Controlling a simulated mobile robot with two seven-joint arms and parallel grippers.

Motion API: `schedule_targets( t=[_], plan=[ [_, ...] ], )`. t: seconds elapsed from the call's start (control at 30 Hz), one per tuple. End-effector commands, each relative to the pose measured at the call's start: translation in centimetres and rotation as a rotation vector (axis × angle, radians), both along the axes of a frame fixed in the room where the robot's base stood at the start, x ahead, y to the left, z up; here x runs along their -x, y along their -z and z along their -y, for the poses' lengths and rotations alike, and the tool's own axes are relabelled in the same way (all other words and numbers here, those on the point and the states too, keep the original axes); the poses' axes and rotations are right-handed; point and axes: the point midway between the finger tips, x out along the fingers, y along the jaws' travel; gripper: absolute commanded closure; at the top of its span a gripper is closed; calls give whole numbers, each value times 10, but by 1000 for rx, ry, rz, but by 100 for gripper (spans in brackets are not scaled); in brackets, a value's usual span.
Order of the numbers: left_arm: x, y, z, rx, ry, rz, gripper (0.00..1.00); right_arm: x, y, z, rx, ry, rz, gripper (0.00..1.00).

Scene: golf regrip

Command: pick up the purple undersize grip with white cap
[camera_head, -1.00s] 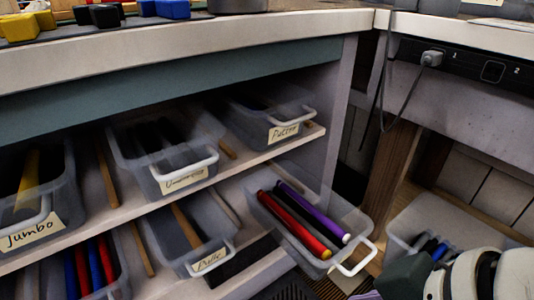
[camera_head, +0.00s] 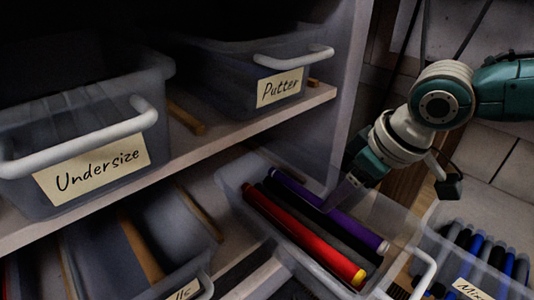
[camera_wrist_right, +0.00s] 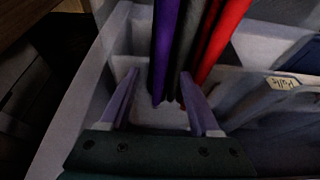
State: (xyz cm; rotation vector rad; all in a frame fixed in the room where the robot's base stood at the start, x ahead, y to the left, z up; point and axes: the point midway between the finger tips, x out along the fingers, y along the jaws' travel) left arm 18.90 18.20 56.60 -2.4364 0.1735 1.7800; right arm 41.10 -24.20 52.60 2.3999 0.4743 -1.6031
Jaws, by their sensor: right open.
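The purple grip (camera_head: 318,205) with a white cap lies in a clear open bin (camera_head: 404,265) on the lower shelf, its capped end toward the lower right. It lies beside a black grip and red grips (camera_head: 300,232). My right gripper (camera_head: 332,204) reaches into the bin from the right, its fingertips at the purple grip. In the right wrist view my right gripper (camera_wrist_right: 159,74) is open. The purple grip (camera_wrist_right: 165,45) and a black grip (camera_wrist_right: 186,50) show between its fingers, with red (camera_wrist_right: 222,42) to the right. Whether the fingers touch them is unclear. My left gripper is out of view.
The upper shelf holds the Undersize bin (camera_head: 100,168) and the Putter bin (camera_head: 279,87). A bin of black and blue grips (camera_head: 468,289) stands at lower right. A bin with a partly hidden label (camera_head: 185,291) is at lower left. The shelf's side panel (camera_head: 345,100) stands behind my gripper.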

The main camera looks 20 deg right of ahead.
Motion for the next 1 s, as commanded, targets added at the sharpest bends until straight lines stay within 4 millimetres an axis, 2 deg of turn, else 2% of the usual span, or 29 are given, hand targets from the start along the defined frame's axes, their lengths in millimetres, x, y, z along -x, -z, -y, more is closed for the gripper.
schedule_targets(
  t=[0.03,0.2,0.53,1.0],
  plan=[
    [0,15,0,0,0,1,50,-4,15,-2,0,-1,1,36],
    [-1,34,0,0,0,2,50,-12,35,-6,-1,-2,2,36],
    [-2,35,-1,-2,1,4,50,-15,37,-7,-1,-1,1,36],
    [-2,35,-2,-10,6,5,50,-14,38,-7,0,-1,0,88]
  ],
)
